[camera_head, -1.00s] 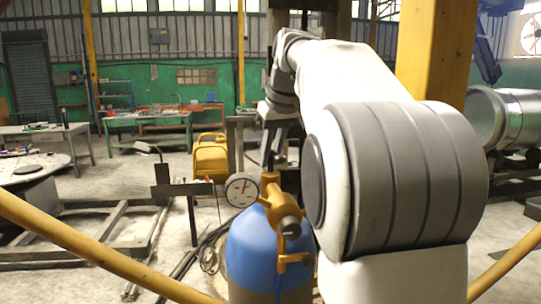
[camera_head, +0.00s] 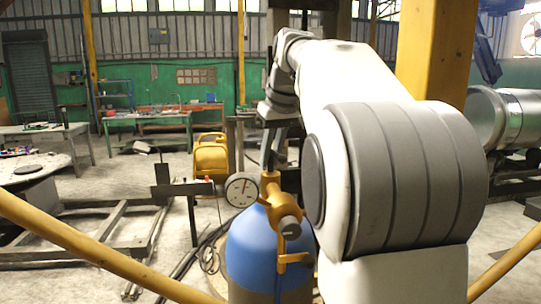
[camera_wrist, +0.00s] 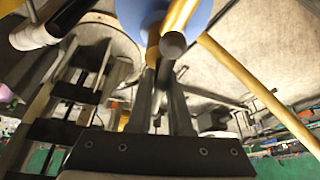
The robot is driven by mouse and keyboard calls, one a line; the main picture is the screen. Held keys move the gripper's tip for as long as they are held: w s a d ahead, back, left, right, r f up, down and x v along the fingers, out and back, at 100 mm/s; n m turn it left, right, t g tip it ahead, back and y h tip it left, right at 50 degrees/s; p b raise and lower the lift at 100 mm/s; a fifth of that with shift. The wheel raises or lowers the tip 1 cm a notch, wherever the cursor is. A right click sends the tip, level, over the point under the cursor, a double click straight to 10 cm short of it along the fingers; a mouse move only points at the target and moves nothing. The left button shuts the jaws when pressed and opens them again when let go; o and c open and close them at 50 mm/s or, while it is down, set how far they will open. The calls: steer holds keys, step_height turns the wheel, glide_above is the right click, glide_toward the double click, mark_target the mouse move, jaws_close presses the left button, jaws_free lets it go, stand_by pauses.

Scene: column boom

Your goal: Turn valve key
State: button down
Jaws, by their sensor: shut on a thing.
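An orange valve (camera_head: 270,188) with a grey round end (camera_head: 290,226) sits on top of a blue gas cylinder (camera_head: 252,258). My gripper (camera_head: 268,168) reaches down to the top of the valve from above, with its dark fingers close together. In the wrist view, the fingers of my gripper (camera_wrist: 161,70) meet the valve area beside the grey round end (camera_wrist: 172,45). My gripper is shut on the valve key, which is mostly hidden between the fingertips. The blue cylinder (camera_wrist: 203,14) shows at the top of the wrist view.
A round white gauge (camera_head: 242,190) stands close left of the valve. A yellow rail (camera_head: 90,252) crosses in front. Green tables (camera_head: 150,124) stand far back.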

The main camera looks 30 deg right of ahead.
stand_by(0.4)
steer(key=c, duration=0.8)
jaws_free()
steer(key=shift+c, duration=0.2)
steer(key=shift+r, duration=0.1)
steer(key=p+v, duration=0.4)
steer(key=v, duration=1.3)
steer(key=shift+s, duration=0.15)
steer(key=shift+c, duration=0.3)
